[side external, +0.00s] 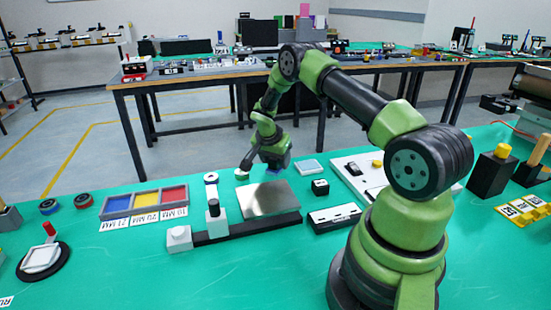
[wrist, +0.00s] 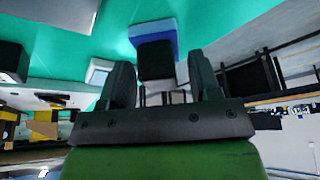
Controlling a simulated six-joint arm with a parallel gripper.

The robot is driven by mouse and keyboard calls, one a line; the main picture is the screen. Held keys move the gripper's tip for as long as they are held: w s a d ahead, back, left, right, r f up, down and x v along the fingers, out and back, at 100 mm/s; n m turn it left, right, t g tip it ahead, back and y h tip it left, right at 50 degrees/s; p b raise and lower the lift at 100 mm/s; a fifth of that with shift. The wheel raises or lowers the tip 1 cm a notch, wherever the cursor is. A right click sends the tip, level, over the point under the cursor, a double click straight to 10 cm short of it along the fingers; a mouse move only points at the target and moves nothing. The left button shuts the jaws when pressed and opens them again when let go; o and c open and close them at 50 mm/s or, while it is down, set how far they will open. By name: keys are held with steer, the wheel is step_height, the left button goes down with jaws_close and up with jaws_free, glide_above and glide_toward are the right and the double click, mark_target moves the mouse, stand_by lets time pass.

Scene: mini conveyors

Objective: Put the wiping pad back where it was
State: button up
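The wiping pad seems to be the blue-and-white block with a black grip (wrist: 155,58) in the wrist view. A blue patch (side external: 281,163) under my gripper in the side view looks like part of it. My gripper (wrist: 160,78) has its fingers spread, one on each side of the black grip. A gap shows between the grip and the right finger. In the side view my gripper (side external: 270,158) points down behind the metal plate (side external: 268,199) and hides most of the pad. Whether the pad rests on the table cannot be told.
A pale square tray (side external: 308,167) lies right of my gripper. A white round-topped piece (side external: 241,174) stands close on its left. A small black block (side external: 320,187) and a black-and-white box (side external: 334,217) are nearby. Colored bins (side external: 145,202) stand left.

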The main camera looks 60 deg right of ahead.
steer(key=s+a+r+n+t+y, duration=0.1)
steer(key=a+r+n, duration=0.1)
steer(key=a+r, duration=0.5)
steer(key=s+a+r+n+t, duration=0.15)
steer(key=a+r, duration=0.25)
steer(key=r, duration=0.6)
steer(key=s+a+r+n+t+y, duration=0.1)
steer(key=s+a+r+n, duration=0.1)
steer(key=a+r, duration=0.5)
steer(key=s+a+r+n+t+y, duration=0.2)
steer(key=s+a+n, duration=0.2)
steer(key=s, duration=0.3)
steer(key=s+a+r+n+t+y, duration=0.1)
steer(key=s+a+r+n+y, duration=0.1)
steer(key=s+a, duration=0.5)
steer(key=shift+s+a+r+n+t, duration=0.15)
steer(key=shift+s+r+n+t, duration=0.25)
steer(key=shift+r+n, duration=0.6)
